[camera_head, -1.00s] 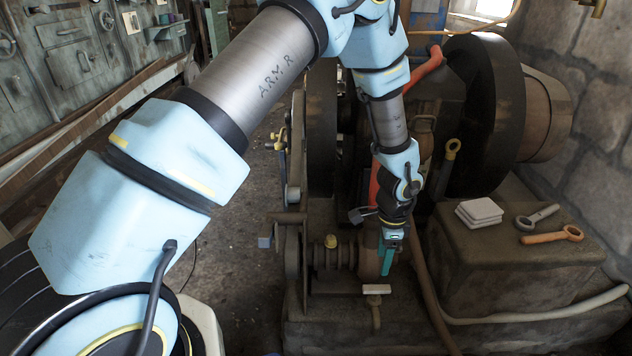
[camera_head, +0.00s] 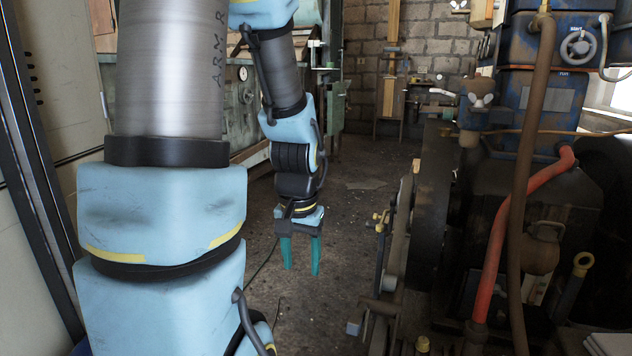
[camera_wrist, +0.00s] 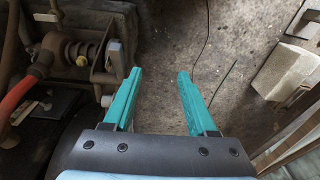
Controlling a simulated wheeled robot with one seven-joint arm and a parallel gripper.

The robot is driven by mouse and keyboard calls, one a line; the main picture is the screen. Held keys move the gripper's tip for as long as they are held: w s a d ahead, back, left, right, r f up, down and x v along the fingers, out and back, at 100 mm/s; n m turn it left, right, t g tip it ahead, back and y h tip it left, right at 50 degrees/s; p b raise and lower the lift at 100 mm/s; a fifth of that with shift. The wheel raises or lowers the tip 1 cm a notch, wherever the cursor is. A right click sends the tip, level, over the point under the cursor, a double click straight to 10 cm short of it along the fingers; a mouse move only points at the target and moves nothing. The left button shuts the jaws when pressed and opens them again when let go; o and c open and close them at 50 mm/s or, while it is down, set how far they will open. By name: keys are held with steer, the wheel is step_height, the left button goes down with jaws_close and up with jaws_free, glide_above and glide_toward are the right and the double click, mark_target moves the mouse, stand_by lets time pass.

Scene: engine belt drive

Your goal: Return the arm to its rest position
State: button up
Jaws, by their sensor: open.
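My gripper (camera_head: 301,255) hangs over the floor (camera_head: 345,225) to the left of the engine in the head view, with its green fingers pointing down. In the wrist view my gripper (camera_wrist: 160,98) is open, with bare floor between the two fingers and nothing held. My blue and grey arm rises at the left of the head view and bends down to the gripper. The gripper is apart from the engine (camera_head: 500,200), whose side shows at the upper left of the wrist view.
The engine, with a red hose (camera_head: 497,240) and a brown pipe (camera_head: 518,180), fills the right of the head view. A green cabinet (camera_head: 250,115) stands behind my arm. A grey block (camera_wrist: 288,72) is at the right of the wrist view.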

steer(key=s+a+r+n, duration=0.2)
steer(key=s+a+n, duration=0.1)
steer(key=a, duration=0.2)
step_height(320, 180, up, 23)
steer(key=d+p, duration=0.1)
steer(key=p, duration=2.3)
steer(key=shift+w+r+m, duration=0.2)
steer(key=shift+w+m, duration=0.1)
steer(key=shift+w, duration=0.05)
